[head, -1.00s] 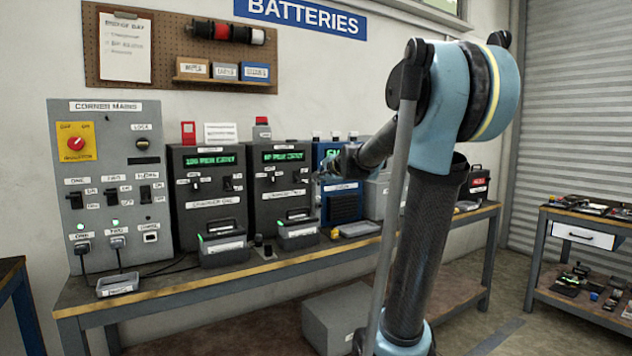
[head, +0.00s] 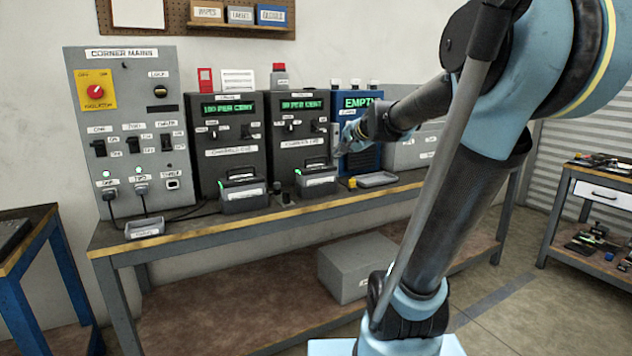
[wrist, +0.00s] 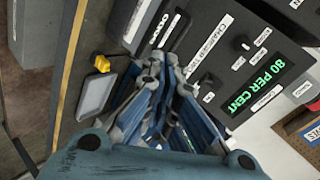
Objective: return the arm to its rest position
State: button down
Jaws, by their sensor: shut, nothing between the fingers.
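My gripper (head: 342,142) is shut and empty. In the head view it is small, at the end of my blue and black arm, at the right edge of the second dark charger (head: 300,166) and partly in front of the blue unit (head: 366,158). In the wrist view my gripper (wrist: 152,78) points over the bench, its blue and grey fingers closed together. The dark charger with a green "80 PER CENT" display (wrist: 232,65) is right beside it there. I cannot tell the exact gap between them.
The bench (head: 250,222) holds another charger (head: 228,164), battery packs (head: 242,192), a grey tray (head: 376,179) and a mains panel (head: 130,75). A grey box (head: 350,275) lies below. A side cart (head: 590,195) stands right, a blue-legged table (head: 45,270) left.

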jog(key=s+d+f+n+g+h, duration=0.1)
jog(key=s+d+f+n+g, duration=0.1)
jog(key=s+f, duration=0.6)
jog(key=s+d+f+n+g+h, duration=0.2)
jog(key=s+f, duration=0.7)
jog(key=s, duration=0.5)
jog(key=s+d+f+n+g+h, duration=0.1)
jog(key=s+d+f+n+g, duration=0.3)
jog(key=s+f, duration=0.4)
jog(key=s+n, duration=0.1)
jog(key=s, duration=0.2)
jog(key=shift+d+f+n+h, duration=0.2)
jog(key=shift+d+n+h, duration=0.1)
jog(key=shift+n, duration=0.1)
jog(key=shift+w, duration=0.1)
jog(key=shift+w+f, duration=0.2)
jog(key=shift+w, duration=0.2)
